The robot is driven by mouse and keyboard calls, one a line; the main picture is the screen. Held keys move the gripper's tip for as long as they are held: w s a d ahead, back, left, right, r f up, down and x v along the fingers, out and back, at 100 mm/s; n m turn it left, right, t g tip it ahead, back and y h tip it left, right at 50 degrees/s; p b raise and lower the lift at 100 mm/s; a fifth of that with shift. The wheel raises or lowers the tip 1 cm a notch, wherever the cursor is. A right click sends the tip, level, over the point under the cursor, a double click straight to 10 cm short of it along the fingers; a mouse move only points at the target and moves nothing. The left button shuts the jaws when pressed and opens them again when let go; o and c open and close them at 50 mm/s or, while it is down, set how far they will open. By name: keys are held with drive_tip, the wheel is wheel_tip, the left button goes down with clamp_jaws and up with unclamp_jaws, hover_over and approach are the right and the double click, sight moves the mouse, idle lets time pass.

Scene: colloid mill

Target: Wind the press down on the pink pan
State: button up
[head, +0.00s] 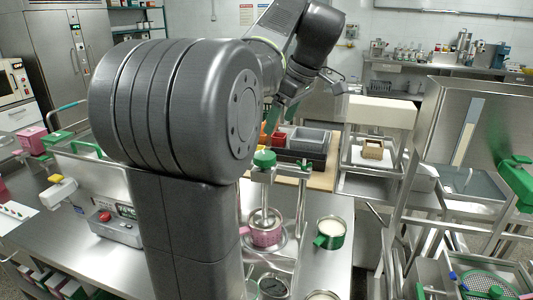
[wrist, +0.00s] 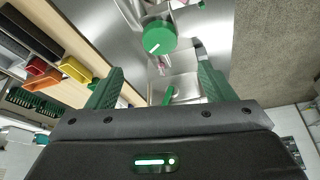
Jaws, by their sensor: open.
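The press stands on the steel bench in the head view, with a green knob (head: 264,158) on top of a vertical metal spindle. The pink pan (head: 266,236) sits under the spindle, and the round press plate (head: 265,220) is at or just inside its rim; the exact gap cannot be told. In the wrist view a green round knob (wrist: 160,37) with a white mark lies ahead of the fingers. My gripper (wrist: 158,78) is open and empty, its green fingers apart and short of that knob. In the head view my arm partly hides the gripper.
A green pan (head: 331,233) stands right of the press. Grey and red bins (head: 300,140) are on a wooden board behind it. A control box with a red button (head: 105,216) is at left. A steel rack with green fittings (head: 515,180) stands at right.

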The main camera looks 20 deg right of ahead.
sight(265, 155)
drive_tip(key=x, duration=1.1)
drive_tip(key=c, duration=1)
